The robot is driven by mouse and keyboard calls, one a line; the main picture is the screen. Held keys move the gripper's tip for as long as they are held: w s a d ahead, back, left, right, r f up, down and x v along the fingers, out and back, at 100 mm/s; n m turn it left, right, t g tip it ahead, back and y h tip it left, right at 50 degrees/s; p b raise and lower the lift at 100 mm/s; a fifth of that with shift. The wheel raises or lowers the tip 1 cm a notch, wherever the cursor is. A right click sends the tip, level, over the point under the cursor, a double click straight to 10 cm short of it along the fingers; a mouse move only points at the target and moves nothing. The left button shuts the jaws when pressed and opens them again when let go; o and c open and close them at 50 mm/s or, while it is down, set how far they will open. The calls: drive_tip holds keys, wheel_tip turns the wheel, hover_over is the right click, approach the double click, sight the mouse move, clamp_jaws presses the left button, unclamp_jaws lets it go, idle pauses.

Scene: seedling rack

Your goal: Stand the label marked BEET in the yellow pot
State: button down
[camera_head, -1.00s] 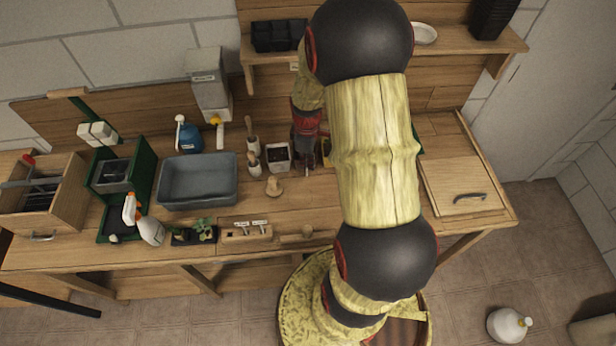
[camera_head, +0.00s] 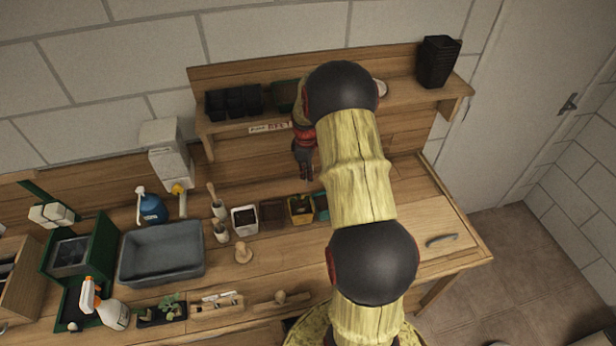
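The yellow pot (camera_head: 301,216) stands on the bench in a row of pots, with dark contents. My gripper (camera_head: 306,175) hangs above and behind it in the picture, pointing down and apart from the pot. Its dark fingers are small, and I cannot tell whether they are open or shut or hold a label. White labels (camera_head: 217,296) show at a wooden block (camera_head: 203,313) near the bench's front edge; their writing is too small to read. A sign (camera_head: 270,127) on the shelf edge has red lettering that seems to include BEET.
A white pot (camera_head: 244,219) and a brown pot (camera_head: 272,215) stand left of the yellow pot. The shelf (camera_head: 400,103) overhangs behind. My arm hides the bench right of the pots.

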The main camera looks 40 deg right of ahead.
sight(308, 196)
wheel_tip(308, 196, down, 12)
drive_tip(key=b, duration=0.6)
drive_tip(key=shift+r, duration=0.15)
idle(0.7)
drive_tip(key=shift+s+a, duration=0.15)
drive_tip(key=shift+s, duration=0.05)
drive_tip(key=c, duration=2.3)
unclamp_jaws()
drive_tip(key=shift+f, duration=0.2)
drive_tip(key=o, duration=0.3)
drive_tip(key=shift+s+f, duration=0.1)
drive_tip(key=shift+o, duration=0.2)
